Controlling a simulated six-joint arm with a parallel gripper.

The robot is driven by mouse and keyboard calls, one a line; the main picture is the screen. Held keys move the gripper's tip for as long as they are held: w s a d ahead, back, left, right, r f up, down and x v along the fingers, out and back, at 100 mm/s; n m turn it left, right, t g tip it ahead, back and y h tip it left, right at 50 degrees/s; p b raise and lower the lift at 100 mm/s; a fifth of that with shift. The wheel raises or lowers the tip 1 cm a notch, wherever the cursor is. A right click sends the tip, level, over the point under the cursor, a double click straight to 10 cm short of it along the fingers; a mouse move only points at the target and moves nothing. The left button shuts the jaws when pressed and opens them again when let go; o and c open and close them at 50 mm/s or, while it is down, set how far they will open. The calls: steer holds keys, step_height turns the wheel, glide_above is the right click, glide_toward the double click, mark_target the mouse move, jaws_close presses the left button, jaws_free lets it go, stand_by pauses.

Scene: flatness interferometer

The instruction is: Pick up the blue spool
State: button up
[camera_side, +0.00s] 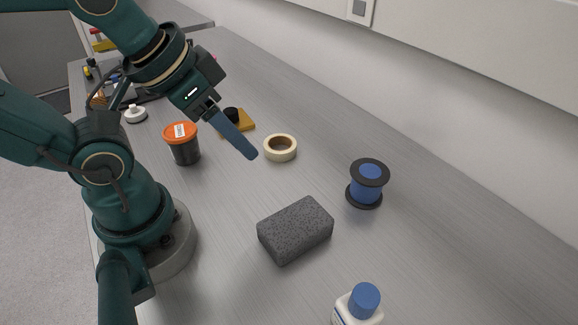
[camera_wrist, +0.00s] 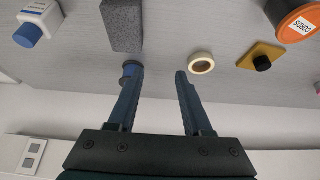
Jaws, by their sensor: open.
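The blue spool (camera_side: 366,186) with black end flanges stands upright on the grey bench, right of centre in the side view. In the wrist view the spool (camera_wrist: 130,70) is partly hidden behind my left finger. My gripper (camera_side: 250,155) is above the bench, up and to the left of the spool in the side view, and apart from it. In the wrist view my gripper (camera_wrist: 160,72) shows two separate blue fingers with nothing between them.
A dark grey foam block (camera_side: 296,230) lies near the spool. A tape roll (camera_side: 280,148), an orange-lidded jar (camera_side: 182,143), a yellow piece with a black knob (camera_side: 238,121) and a blue-capped bottle (camera_side: 361,302) stand around. The wall runs behind the spool.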

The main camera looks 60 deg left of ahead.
steer(key=shift+o, duration=0.3)
steer(key=o, duration=0.7)
steer(key=shift+o, duration=0.2)
